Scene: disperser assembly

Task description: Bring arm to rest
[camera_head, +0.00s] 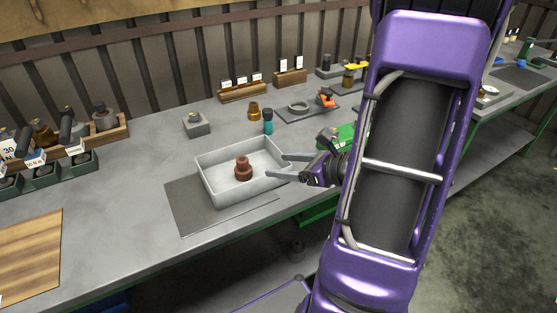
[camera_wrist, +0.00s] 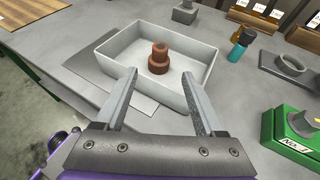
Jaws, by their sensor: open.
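My gripper (camera_head: 285,166) is open and empty at the right side of a light grey tray (camera_head: 218,191). In the wrist view the two fingers of my gripper (camera_wrist: 162,102) reach toward the tray's near wall (camera_wrist: 165,88), spread apart with nothing between them. A reddish-brown stepped part (camera_head: 243,168) stands upright inside the tray; it also shows in the wrist view (camera_wrist: 158,62). My purple arm covers the right part of the head view.
The tray stands on a dark mat (camera_head: 185,215) on the grey workbench. Behind it are a teal bottle (camera_head: 268,124), a brass part (camera_head: 253,111) and a grey block (camera_head: 196,124). A green box (camera_wrist: 292,140) stands right of my gripper. Bare bench lies left of the tray.

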